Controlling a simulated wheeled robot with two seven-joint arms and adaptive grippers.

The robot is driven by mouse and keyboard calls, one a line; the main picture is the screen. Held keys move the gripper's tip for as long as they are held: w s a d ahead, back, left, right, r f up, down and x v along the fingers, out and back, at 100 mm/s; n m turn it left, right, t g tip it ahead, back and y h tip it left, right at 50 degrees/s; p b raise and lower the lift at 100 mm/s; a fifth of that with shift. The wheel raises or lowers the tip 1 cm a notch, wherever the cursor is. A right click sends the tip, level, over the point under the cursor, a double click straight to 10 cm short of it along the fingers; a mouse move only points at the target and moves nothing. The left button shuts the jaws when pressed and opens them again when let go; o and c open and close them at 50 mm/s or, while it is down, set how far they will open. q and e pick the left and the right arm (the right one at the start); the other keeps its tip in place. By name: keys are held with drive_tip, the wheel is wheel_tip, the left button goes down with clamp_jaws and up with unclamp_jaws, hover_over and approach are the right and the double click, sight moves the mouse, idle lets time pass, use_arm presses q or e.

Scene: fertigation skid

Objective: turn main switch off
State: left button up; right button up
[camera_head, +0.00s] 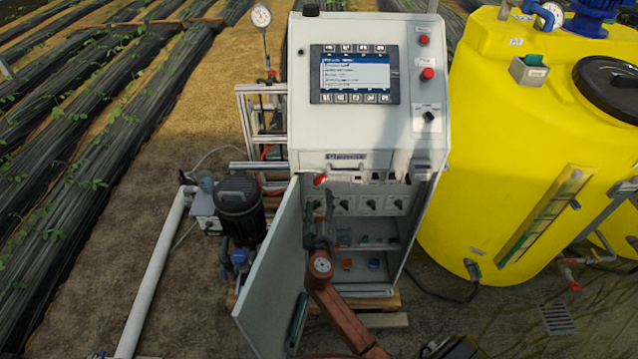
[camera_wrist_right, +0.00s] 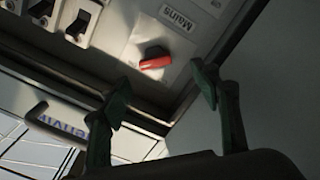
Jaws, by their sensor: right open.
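The main switch is a red rotary handle on a light plate marked "Mains" (camera_wrist_right: 178,16). In the right wrist view the red handle (camera_wrist_right: 155,62) lies crosswise in the picture. In the head view the red switch (camera_head: 320,179) sits at the upper left inside the open cabinet (camera_head: 366,94). My right gripper (camera_head: 318,200) reaches up into the cabinet just below the switch. In the right wrist view its two dark green fingers (camera_wrist_right: 165,88) are apart, with nothing between them, and the handle lies beyond the tips. I cannot see contact. My left gripper is not in view.
The cabinet door (camera_head: 270,275) hangs open on the left, close beside my right arm. A row of other switches (camera_head: 370,204) lies right of the main switch. A dark pump (camera_head: 240,205) stands left of the door, and a yellow tank (camera_head: 505,140) stands right of the cabinet.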

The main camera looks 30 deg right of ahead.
sight(319, 181)
drive_tip(key=x, duration=0.3)
drive_tip(key=r+x, duration=0.1)
drive_tip(key=x, duration=0.2)
drive_tip(key=shift+w+d+r, duration=0.1)
drive_tip(key=shift+w+d, duration=0.05)
drive_tip(key=shift+w, duration=0.1)
drive_tip(key=shift+w+d, duration=0.35)
drive_tip(key=shift+w, duration=0.15)
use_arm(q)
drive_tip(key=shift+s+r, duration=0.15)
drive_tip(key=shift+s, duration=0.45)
use_arm(e)
drive_tip(key=shift+c, duration=0.4)
drive_tip(key=c, duration=1.1)
